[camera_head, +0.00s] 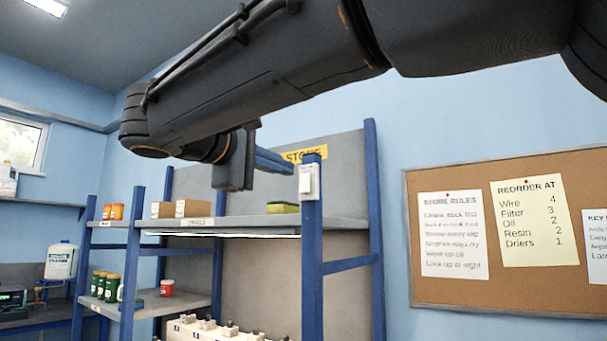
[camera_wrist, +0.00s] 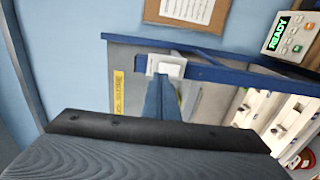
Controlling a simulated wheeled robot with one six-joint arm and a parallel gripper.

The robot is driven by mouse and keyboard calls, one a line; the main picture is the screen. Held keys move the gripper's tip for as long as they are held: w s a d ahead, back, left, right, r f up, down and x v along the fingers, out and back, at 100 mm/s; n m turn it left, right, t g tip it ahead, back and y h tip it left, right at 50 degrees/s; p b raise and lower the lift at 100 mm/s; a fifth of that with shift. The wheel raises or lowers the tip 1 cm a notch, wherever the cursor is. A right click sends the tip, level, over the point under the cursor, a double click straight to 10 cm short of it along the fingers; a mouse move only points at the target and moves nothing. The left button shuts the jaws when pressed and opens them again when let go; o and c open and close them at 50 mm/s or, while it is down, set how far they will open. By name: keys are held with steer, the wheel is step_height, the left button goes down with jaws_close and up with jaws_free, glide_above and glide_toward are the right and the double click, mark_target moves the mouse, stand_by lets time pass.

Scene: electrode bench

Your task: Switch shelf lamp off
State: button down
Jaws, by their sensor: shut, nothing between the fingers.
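A small white switch (camera_head: 308,181) is mounted on the blue front post of the shelf rack. It also shows in the wrist view (camera_wrist: 167,66), just beyond my fingertips. The shelf lamp (camera_head: 222,236) is a thin strip under the upper shelf and looks bright. My gripper (camera_head: 289,164) has blue fingers that are shut and empty, pointing right toward the switch. In the wrist view the fingers (camera_wrist: 157,88) overlap the switch's lower edge, so I cannot tell whether they touch it. The switch's rocker position is too small to make out.
The blue rack's upper shelf (camera_head: 345,222) holds cartons (camera_head: 193,208) and a yellow-green sponge (camera_head: 283,207). Green-bodied bottles (camera_head: 105,286) and a red tub (camera_head: 167,287) stand lower. A corkboard (camera_head: 505,285) hangs at right. A device reading READY (camera_wrist: 291,36) shows in the wrist view.

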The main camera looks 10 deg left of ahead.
steer(key=r+b+v, duration=0.1)
steer(key=b+v, duration=0.1)
steer(key=v, duration=0.7)
steer(key=shift+s, duration=0.1)
